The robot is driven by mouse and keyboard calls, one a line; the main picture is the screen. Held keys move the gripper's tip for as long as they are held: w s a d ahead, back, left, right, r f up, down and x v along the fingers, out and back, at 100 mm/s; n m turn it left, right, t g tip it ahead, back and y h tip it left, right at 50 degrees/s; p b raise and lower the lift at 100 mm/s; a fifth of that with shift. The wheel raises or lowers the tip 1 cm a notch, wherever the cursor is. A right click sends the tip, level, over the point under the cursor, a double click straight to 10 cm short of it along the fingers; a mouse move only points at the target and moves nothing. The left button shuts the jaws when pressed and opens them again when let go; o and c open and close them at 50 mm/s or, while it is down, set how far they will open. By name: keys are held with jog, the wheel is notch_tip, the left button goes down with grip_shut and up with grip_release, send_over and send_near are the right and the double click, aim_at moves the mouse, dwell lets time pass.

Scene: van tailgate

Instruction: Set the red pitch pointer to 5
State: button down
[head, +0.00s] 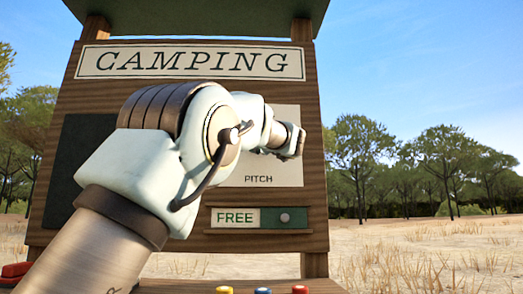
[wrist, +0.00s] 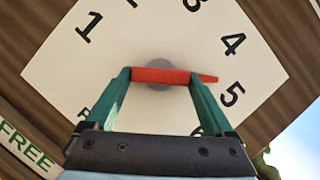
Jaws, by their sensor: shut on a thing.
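The red pitch pointer (wrist: 176,76) turns on a grey hub (wrist: 158,86) in the middle of a pale dial plate (wrist: 150,35). Its tapered tip points right in the wrist view, between the numeral 4 (wrist: 234,43) and the numeral 5 (wrist: 231,95), nearer the 5 and just above it. My gripper (wrist: 160,77) is shut on the pointer, with one green finger at each side of the hub. In the head view the dial plate (head: 275,178), marked PITCH, is partly covered by my arm; the pointer is hidden there.
The dial is on a wooden CAMPING board (head: 190,62). A FREE sign (head: 238,217) with a slider knob (head: 284,217) sits below it. Yellow (head: 224,290), blue (head: 263,291) and red (head: 300,289) knobs show along the bottom. Open ground lies to the right.

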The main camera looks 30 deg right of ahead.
jog(key=shift+f+m+h+b, duration=0.2)
jog(key=shift+m+h+b, duration=0.5)
jog(key=shift+m, duration=0.7)
jog(key=shift+r, duration=0.1)
grip_release()
jog(key=shift+a, duration=0.1)
jog(key=b+v, duration=0.4)
jog(key=v, duration=0.6)
jog(key=shift+s+f, duration=0.25)
jog(key=shift+s, duration=0.1)
